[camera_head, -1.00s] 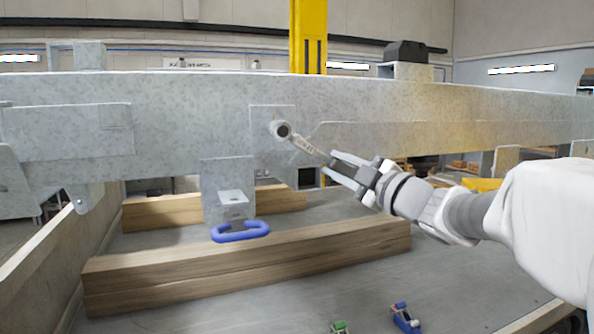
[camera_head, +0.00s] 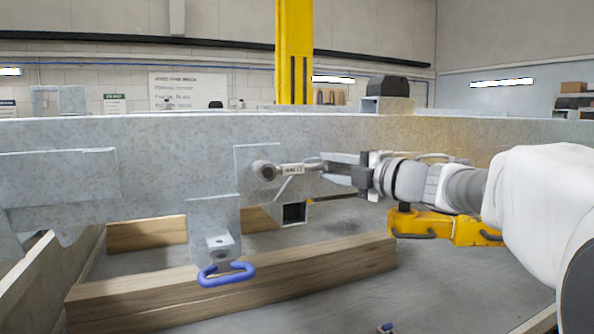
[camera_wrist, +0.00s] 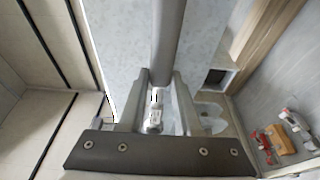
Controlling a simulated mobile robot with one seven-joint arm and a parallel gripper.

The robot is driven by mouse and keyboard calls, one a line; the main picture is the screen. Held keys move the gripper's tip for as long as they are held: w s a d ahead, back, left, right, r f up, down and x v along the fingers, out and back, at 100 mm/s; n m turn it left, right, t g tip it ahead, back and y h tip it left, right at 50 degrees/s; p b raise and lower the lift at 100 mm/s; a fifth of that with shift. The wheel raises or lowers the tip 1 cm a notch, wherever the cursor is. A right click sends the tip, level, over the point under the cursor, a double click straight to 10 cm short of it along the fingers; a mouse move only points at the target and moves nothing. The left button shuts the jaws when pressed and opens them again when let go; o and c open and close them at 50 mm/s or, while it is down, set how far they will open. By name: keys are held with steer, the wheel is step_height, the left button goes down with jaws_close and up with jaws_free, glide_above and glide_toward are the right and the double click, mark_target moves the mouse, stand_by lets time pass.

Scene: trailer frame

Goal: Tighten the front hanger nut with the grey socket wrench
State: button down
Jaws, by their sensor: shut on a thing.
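My gripper (camera_head: 328,168) is shut on the handle of the grey socket wrench (camera_head: 293,169). The wrench lies nearly level, its round head (camera_head: 265,171) against the side plate of the galvanised frame beam (camera_head: 170,135). The hanger nut is not visible; the wrench head covers that spot, and I cannot tell how well it is seated. In the wrist view, the grey handle (camera_wrist: 168,45) runs between my gripper's two fingers (camera_wrist: 160,90).
A hanging bracket (camera_head: 213,220) with a blue looped handle (camera_head: 227,274) is below left of the wrench head. Timber beams (camera_head: 330,258) lie under the frame. A yellow tool or case (camera_head: 450,228) is below my wrist. Small coloured items (camera_wrist: 285,140) lie at right in the wrist view.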

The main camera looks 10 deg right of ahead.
steer(key=shift+s+a+f+m+b, duration=0.1)
steer(key=shift+a+f+m+b, duration=0.05)
steer(key=shift+f+m+b, duration=0.7)
steer(key=shift+f, duration=0.2)
steer(key=shift+r, duration=0.1)
steer(key=c, duration=1.2)
jaws_free()
jaws_close()
